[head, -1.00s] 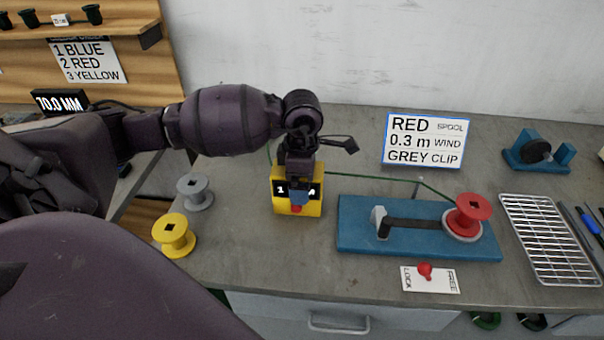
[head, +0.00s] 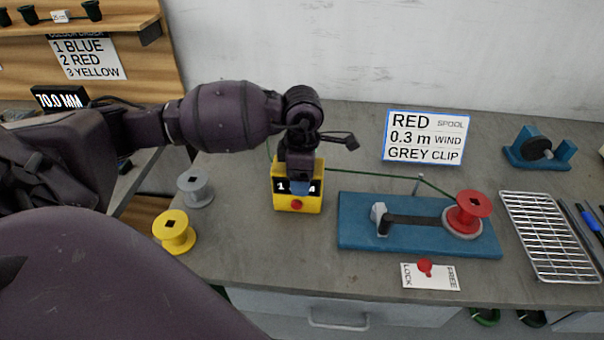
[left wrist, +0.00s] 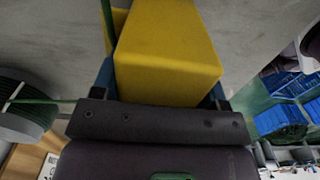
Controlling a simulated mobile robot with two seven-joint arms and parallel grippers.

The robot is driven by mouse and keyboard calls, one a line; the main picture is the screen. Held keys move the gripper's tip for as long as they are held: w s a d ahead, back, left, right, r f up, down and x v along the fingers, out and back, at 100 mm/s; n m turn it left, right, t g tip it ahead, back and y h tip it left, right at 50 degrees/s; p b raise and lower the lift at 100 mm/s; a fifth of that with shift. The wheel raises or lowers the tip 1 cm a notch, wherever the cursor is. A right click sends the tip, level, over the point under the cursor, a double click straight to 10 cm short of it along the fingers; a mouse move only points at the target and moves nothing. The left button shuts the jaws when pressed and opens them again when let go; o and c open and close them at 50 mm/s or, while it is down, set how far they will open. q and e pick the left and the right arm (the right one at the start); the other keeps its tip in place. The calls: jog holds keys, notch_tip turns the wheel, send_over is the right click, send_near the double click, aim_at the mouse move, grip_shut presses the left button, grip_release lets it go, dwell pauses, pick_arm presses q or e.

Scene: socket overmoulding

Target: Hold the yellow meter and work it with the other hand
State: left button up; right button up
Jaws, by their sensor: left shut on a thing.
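The yellow meter (head: 313,204) stands at the middle of the bench, with a dark display partly covered by my gripper and a red button (head: 296,204) below it. My left gripper (head: 300,187) reaches it from above and is shut on it, its blue fingertip in front of the display. In the left wrist view the yellow meter (left wrist: 165,50) sits between the blue fingers. The red spool (head: 474,205) stands on the blue winder base (head: 355,233), which has a dark crank arm. A green cord runs from near the meter past a post to the spool. My right gripper is out of view.
A red knob (head: 425,267) sits on a LOCK/FREE plate. Grey (head: 195,190) and yellow (head: 174,233) spools stand left of the meter. A sign (head: 425,138) is behind the winder; a wire rack (head: 550,238) is at right. The bench before the meter is clear.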

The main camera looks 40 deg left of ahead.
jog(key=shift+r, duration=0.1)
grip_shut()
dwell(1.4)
